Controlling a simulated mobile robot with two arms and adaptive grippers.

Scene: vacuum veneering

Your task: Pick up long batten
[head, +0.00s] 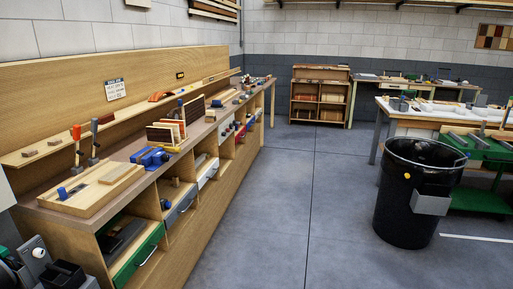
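I cannot single out the long batten for certain in the head view. Long, thin wooden strips (213,9) lie on a wall rack at the top left. More light wooden pieces (225,97) lie towards the far part of the long workbench (140,172) on the left. Neither of my grippers is in view.
A black bin (408,215) stands on the right, before a table (376,137) and a green cart (490,150). A blue vise (150,157) and a wooden board (92,190) sit on the workbench. A shelf unit (319,92) stands at the back. The middle floor (290,190) is clear.

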